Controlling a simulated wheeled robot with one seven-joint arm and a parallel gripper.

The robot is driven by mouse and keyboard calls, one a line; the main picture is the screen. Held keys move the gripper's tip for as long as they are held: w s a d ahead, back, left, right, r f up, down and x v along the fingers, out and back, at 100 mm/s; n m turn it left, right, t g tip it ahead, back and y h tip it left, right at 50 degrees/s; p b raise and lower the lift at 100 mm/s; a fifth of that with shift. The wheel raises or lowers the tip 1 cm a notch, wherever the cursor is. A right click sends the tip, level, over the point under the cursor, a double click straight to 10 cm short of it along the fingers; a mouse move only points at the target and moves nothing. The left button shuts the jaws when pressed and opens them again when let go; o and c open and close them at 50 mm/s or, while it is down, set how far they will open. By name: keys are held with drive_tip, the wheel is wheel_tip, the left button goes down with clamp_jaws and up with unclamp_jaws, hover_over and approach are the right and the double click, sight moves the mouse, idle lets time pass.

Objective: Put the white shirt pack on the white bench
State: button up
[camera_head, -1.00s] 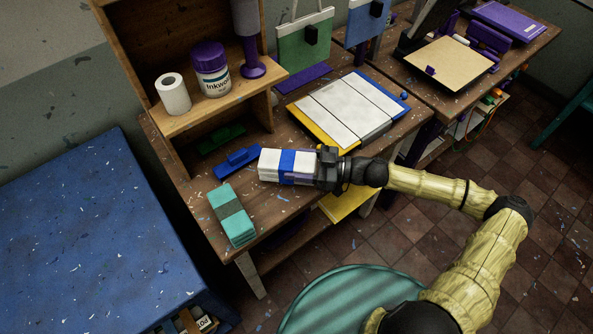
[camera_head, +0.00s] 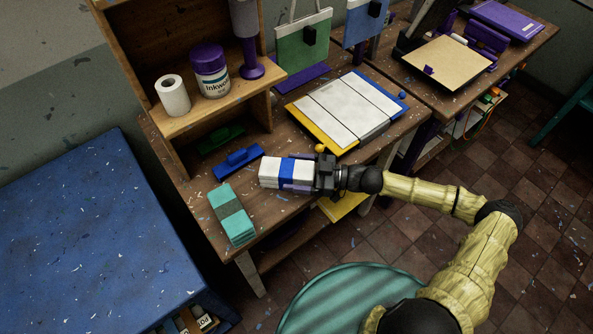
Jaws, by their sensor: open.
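The white shirt pack (camera_head: 270,172), a white block with a blue band, is at the front of the brown wooden table, right of a teal pack (camera_head: 232,215). It appears to rest on the tabletop. My gripper (camera_head: 312,175) is open at the pack's right end, with the dark jaws close to or around that end; the exact contact is hidden. A flat board with white panels (camera_head: 345,108) and yellow and blue edges lies behind the gripper. I cannot make out for certain which surface is the white bench.
A blue tool (camera_head: 238,163) and a green tool (camera_head: 221,139) lie behind the pack. A wooden shelf (camera_head: 215,115) holds a white roll (camera_head: 172,96) and a purple-lidded jar (camera_head: 211,72). A blue-topped table (camera_head: 90,235) stands left; a teal round surface (camera_head: 350,300) is in front.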

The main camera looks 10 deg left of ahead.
drive_tip(key=w+d+b, duration=0.1)
drive_tip(key=d+b, duration=0.3)
drive_tip(key=d, duration=0.8)
drive_tip(key=shift+d, duration=0.1)
drive_tip(key=shift+s, duration=0.1)
